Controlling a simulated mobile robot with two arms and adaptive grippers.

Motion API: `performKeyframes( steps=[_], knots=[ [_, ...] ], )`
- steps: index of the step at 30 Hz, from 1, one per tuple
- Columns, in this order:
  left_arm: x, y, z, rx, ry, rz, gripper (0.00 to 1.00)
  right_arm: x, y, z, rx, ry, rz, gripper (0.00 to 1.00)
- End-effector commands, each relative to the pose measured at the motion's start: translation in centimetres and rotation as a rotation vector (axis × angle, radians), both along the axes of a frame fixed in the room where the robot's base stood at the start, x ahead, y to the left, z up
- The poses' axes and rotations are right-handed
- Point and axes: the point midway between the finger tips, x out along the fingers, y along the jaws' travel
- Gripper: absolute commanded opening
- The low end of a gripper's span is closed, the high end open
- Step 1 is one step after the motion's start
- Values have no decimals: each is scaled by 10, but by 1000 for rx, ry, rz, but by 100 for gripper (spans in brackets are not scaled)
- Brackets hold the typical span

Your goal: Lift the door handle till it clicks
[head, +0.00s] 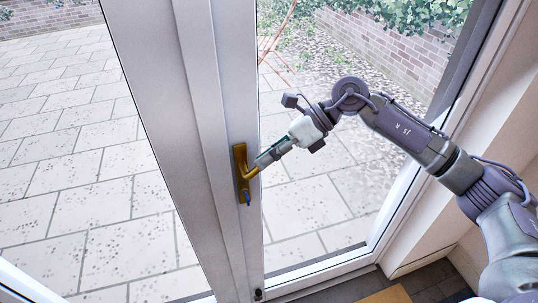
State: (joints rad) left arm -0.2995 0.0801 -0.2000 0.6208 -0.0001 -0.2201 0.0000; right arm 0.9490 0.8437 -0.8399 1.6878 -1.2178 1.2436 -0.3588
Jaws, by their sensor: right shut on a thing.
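A brass door handle (243,177) is mounted on the white door frame in the middle of the head view. Its lever slants up to the right from the backplate. A small blue key or tab (248,198) shows at the lower end of the plate. My right gripper (262,166) comes in from the right and is shut on the handle's lever, covering its outer end. My left gripper is out of view.
The glazed white door (212,120) has glass panes on both sides of its upright. A fixed frame and wall (440,215) stand at right. Stone paving (100,170) shows through the glass. A small lock piece (259,294) sits low on the upright.

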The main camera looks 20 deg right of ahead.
Motion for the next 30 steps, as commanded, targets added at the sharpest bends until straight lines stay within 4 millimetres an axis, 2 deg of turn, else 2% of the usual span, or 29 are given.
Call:
performKeyframes(
  steps=[10, 11, 15, 25, 30],
  knots=[
    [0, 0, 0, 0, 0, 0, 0, 0, 0, 1, -2, -2, 0, 0],
    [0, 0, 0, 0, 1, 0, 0, 0, 0, 1, -2, -2, 0, 19],
    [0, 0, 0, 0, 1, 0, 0, 0, 0, 1, -1, -2, 1, 41],
    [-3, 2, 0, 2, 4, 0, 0, 0, -2, 2, -1, -1, 0, 41],
    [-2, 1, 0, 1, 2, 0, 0, 1, -19, 14, -3, -2, -3, 41]
  ],
)
